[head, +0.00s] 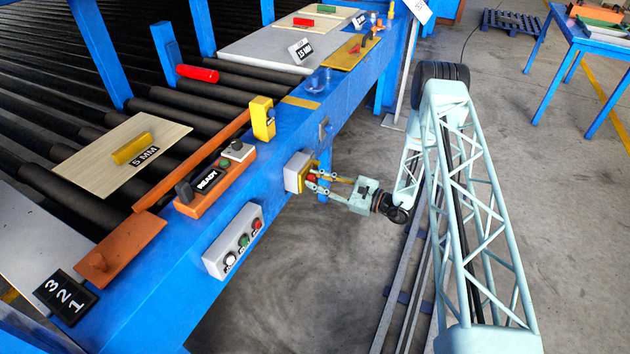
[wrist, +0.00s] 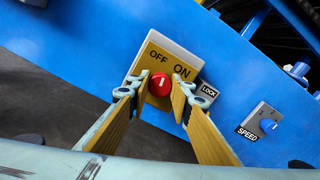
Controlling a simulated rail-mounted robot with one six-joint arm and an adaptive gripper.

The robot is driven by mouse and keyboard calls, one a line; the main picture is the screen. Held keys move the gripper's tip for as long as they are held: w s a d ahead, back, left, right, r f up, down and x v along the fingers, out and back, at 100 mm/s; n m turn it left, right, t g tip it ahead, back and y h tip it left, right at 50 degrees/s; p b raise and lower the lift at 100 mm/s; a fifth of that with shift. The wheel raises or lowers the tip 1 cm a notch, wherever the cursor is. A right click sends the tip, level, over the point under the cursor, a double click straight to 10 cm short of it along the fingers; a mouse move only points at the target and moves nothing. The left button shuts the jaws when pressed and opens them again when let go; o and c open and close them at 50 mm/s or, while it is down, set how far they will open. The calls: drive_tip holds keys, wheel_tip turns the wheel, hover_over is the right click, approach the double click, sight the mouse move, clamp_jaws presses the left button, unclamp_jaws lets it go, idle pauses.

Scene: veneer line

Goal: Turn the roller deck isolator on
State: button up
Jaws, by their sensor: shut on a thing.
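The roller deck isolator (head: 296,171) is a pale box with a yellow face on the blue side beam of the roller deck. In the wrist view its yellow plate (wrist: 146,63) carries the words OFF and ON, with a round red knob (wrist: 159,84) below them. A short white mark on the knob points up the picture, nearer OFF than ON. My gripper (head: 313,181) reaches the box from the right. In the wrist view its two fingers (wrist: 157,91) are shut on the red knob, one on each side. The knob's lower side is partly hidden.
A LOCK label (wrist: 208,91) and a SPEED dial (wrist: 263,121) sit right of the isolator in the wrist view. A button box (head: 233,241) hangs nearby on the beam. A READY panel (head: 214,180) stands above.

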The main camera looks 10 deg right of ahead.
drive_tip(key=m, duration=0.6)
drive_tip(key=shift+m+p, duration=0.35)
drive_tip(key=shift+m, duration=2.25)
drive_tip(key=o, duration=0.9)
drive_tip(key=shift+s+d, duration=0.1)
drive_tip(key=shift+v, duration=5.9)
drive_tip(key=shift+r, duration=0.2)
